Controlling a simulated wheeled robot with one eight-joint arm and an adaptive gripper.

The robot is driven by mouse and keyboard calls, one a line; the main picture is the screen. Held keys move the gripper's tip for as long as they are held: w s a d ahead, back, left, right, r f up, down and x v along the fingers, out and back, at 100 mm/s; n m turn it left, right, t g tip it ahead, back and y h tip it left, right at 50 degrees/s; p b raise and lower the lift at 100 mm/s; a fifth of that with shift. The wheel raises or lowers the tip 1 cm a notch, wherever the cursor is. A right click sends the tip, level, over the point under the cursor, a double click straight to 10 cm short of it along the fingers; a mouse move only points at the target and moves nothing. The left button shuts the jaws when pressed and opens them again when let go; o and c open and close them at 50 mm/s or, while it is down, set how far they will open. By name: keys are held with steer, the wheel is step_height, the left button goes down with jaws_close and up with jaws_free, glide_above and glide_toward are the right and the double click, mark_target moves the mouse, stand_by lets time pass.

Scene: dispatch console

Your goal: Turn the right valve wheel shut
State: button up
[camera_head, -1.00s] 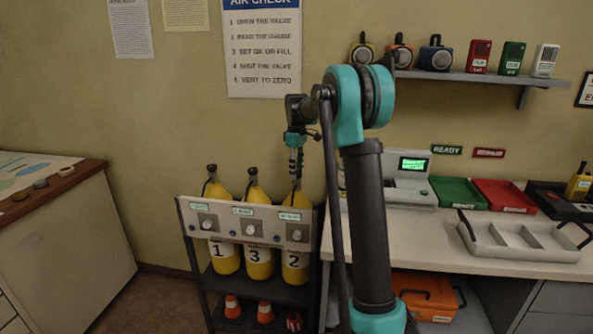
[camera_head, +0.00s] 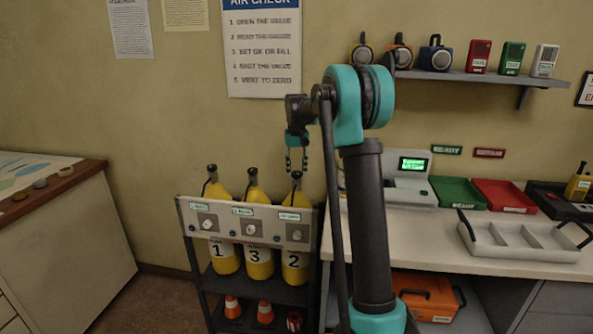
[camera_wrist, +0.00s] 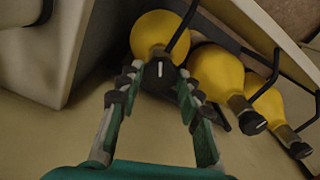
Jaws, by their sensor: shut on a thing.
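The right valve wheel (camera_head: 297,174) is a small black knob on top of the yellow cylinder marked 2 (camera_head: 295,262), at the right end of the rack. In the wrist view this wheel (camera_wrist: 160,74) shows from above, with a white line across its top.
Two more yellow cylinders, marked 1 (camera_head: 223,258) and 3 (camera_head: 258,264), stand to the left. A grey gauge panel (camera_head: 264,229) crosses the rack front. The counter (camera_head: 405,225) stands close on the right.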

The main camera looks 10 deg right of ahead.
mark_target(297, 172)
steer(key=m, duration=0.5)
steer(key=shift+m, duration=0.3)
stand_by(0.4)
steer(key=o, duration=1.2)
steer(key=shift+c, duration=0.2)
steer(key=shift+r, duration=0.1)
step_height(297, 172, up, 12)
steer(key=shift+s, duration=0.1)
